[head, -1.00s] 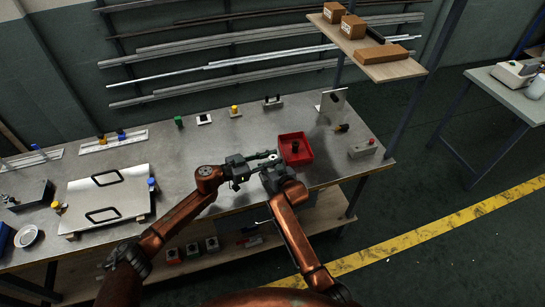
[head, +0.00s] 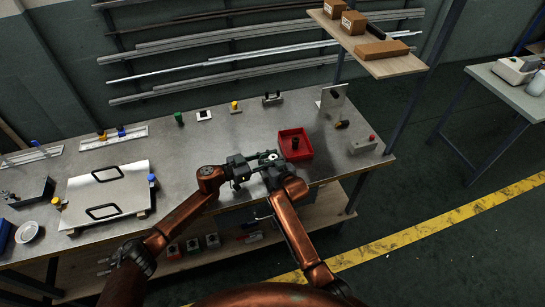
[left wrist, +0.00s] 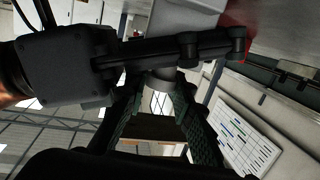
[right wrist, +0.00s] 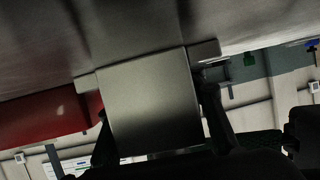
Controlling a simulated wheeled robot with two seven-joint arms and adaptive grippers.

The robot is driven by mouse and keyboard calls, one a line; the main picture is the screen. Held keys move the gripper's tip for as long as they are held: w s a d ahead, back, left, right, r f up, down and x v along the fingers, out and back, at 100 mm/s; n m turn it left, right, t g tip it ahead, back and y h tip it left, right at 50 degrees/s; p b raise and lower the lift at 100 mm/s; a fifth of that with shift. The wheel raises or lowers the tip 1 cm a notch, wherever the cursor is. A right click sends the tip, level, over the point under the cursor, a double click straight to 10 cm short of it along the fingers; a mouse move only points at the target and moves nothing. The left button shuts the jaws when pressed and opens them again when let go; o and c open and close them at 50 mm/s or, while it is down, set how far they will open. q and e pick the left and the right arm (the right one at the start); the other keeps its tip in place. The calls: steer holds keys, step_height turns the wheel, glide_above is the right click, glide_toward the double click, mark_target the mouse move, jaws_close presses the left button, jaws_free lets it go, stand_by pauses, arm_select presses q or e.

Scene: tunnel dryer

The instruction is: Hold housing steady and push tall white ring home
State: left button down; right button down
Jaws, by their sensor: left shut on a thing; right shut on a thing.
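My right gripper (head: 272,168) is shut on a grey metal block, which I take to be the housing. In the right wrist view the housing (right wrist: 150,105) fills the space between the fingers. A small pale ring (head: 272,155) shows at the hands in the head view. My left gripper (head: 262,158) reaches in from the left and is shut on a pale round piece (left wrist: 160,88), apparently the tall white ring. In the left wrist view it sits between the green finger pads, against a grey body. How deep the ring sits is hidden by the fingers.
A red tray (head: 304,150) with a dark piece (head: 295,143) in it stands just right of the hands. A grey block with a red button (head: 363,145) and an upright plate (head: 333,97) stand farther right. Bare bench (head: 190,150) lies to the left.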

arm_select(q)
steer(key=shift+f, duration=0.35)
steer(key=c, duration=1.8)
jaws_free()
steer(key=shift+o, duration=1)
steer(key=shift+s, duration=0.1)
steer(key=shift+d, duration=0.15)
steer(key=shift+s, duration=0.1)
steer(key=v, duration=1.2)
steer(key=shift+w+a, duration=0.2)
steer(key=shift+a, duration=0.05)
